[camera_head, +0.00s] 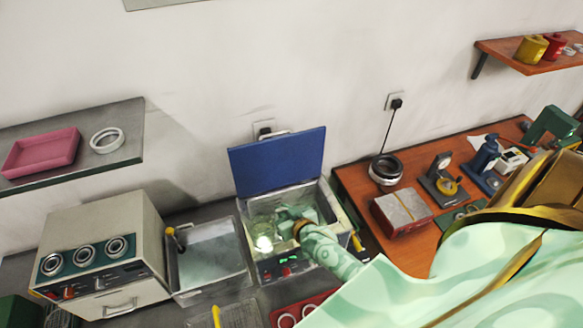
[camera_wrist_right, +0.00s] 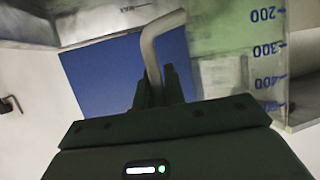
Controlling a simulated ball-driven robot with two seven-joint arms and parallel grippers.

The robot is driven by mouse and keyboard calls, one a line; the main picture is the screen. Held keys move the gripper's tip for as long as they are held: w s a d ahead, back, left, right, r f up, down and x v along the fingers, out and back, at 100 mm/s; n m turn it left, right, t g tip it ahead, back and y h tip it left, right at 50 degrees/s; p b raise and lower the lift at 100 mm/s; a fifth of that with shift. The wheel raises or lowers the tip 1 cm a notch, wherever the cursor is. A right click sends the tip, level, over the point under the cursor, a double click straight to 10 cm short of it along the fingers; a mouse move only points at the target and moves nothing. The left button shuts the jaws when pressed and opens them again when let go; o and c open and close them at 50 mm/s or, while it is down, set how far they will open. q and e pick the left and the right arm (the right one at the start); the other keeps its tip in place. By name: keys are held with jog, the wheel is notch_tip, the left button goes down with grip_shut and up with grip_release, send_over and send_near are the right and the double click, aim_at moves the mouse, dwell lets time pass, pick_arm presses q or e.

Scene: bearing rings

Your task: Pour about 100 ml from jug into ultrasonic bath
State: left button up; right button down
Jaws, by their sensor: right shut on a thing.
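The ultrasonic bath (camera_head: 300,268) is a metal box with its blue lid (camera_head: 278,165) raised, standing on the bench in the head view. My right gripper (camera_head: 287,222) is over the bath's opening. In the right wrist view its fingers (camera_wrist_right: 160,88) are shut on the pale bent handle of the jug (camera_wrist_right: 225,45). The jug has a greenish clear wall marked 200, 300 and 400 in blue. In the head view I cannot clearly tell the jug from the bath's greenish interior, where a bright spot shows. The liquid level and any flow cannot be told. My left gripper is not in view.
A grey open basin (camera_head: 210,255) stands directly left of the bath, beside a cream machine (camera_head: 100,245) with rings on its front. A red tray (camera_head: 290,312) with rings lies in front. An orange-brown table (camera_head: 365,200) with tools is at right.

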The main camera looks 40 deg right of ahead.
jog(key=shift+r, duration=0.1)
jog(key=shift+w+d+m+g+y, duration=0.1)
jog(key=shift+d+m+g+y, duration=0.2)
jog(key=shift+d+m+y, duration=0.15)
jog(key=shift+d+f+m+g+y+b, duration=0.2)
jog(key=shift+f+m+y+b, duration=0.65)
jog(key=shift+b, duration=2.05)
jog(key=shift+a+f+m+g+y+b, duration=0.2)
jog(key=shift+f+m+y+b, duration=0.65)
jog(key=shift+b, duration=2.05)
jog(key=shift+d+f+m+g+y+b, duration=0.3)
jog(key=shift+f+m+y+b, duration=0.55)
jog(key=shift+b, duration=2.05)
jog(key=shift+r+m, duration=0.25)
jog(key=shift+m, duration=0.15)
jog(key=shift+a+r+m+y+b, duration=0.15)
jog(key=shift+a+m+y+b, duration=0.25)
jog(key=shift+b, duration=0.7)
jog(key=shift+w+d, duration=0.1)
jog(key=shift+d, duration=0.3)
jog(key=shift+a+y+b, duration=0.15)
jog(key=shift+y+b, duration=0.15)
jog(key=shift+b, duration=0.15)
